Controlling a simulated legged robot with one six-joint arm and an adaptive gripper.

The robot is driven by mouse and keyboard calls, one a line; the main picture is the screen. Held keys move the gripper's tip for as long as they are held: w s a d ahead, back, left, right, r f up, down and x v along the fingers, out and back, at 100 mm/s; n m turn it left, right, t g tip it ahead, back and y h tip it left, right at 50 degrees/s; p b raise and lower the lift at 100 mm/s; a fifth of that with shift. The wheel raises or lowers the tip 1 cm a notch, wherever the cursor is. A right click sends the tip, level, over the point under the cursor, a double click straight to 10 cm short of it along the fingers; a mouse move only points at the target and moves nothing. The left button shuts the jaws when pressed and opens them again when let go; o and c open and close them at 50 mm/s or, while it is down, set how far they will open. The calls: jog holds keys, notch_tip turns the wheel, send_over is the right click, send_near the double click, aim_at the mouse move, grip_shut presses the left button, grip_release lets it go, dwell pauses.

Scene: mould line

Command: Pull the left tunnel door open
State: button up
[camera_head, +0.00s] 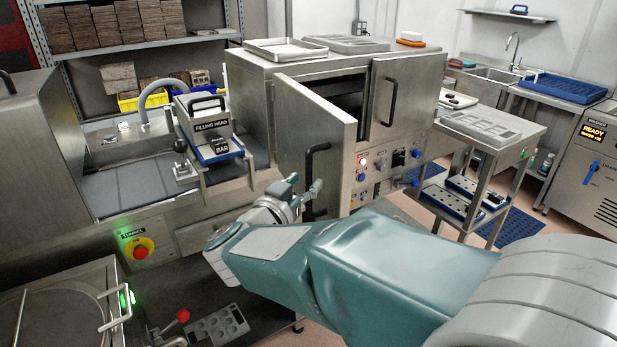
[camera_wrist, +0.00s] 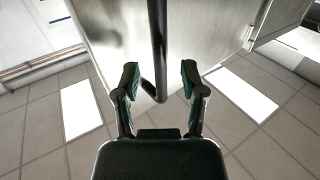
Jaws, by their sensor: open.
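The left tunnel door (camera_head: 298,122), a brushed metal panel, stands ajar, swung out from the steel cabinet. Its dark bar handle (camera_head: 311,165) is upright on the door face. The right tunnel door (camera_head: 404,90) looks closed. In the wrist view the handle (camera_wrist: 157,40) runs down between the two spread fingers of my gripper (camera_wrist: 160,78), with a gap on each side. The door face (camera_wrist: 205,30) lies beyond it. How far the handle reaches into the jaws is unclear.
The filling head (camera_head: 210,128) stands left of the door over a metal bench. A control panel (camera_head: 385,165) with knobs is below the cabinet opening. A cart (camera_head: 490,135) stands to the right.

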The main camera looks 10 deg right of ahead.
jog(key=v, duration=0.9)
jog(key=shift+a, duration=0.2)
jog(key=shift+s, duration=0.1)
jog(key=w+a+r+n+t+y, duration=0.25)
jog(key=n+y, duration=0.35)
jog(key=y, duration=0.7)
jog(key=s+d+f+n+g, duration=0.1)
jog(key=s+d+f+g, duration=0.4)
jog(key=s, duration=0.4)
jog(key=s+d+f+n+g+h, duration=0.1)
jog(key=s+d+f+g, duration=0.4)
jog(key=s, duration=0.4)
jog(key=shift+d+f, duration=0.75)
jog(key=shift+d, duration=0.4)
jog(key=shift+g, duration=0.25)
